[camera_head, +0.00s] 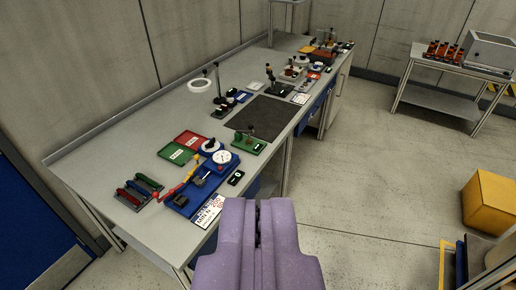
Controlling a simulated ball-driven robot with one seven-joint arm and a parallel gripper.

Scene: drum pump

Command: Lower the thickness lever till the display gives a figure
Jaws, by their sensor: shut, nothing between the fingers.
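My gripper (258,222), with purple fingers, is at the bottom centre, shut and empty, in front of the bench's near edge. Beyond it on the bench is a blue board (182,206) with a round white dial (222,157) and a red and yellow arm (184,182). A small black unit with a pale face (236,178) lies to the right of the board. A green-based device (247,146) with upright parts stands further back. I cannot tell which part is the thickness lever, or read any display.
The long grey bench (125,158) also carries a red tray (187,139), a green tray (174,153), a dark mat (268,115), a ring lamp (200,86) and several devices at the far end. A yellow box (490,200) stands at the right.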

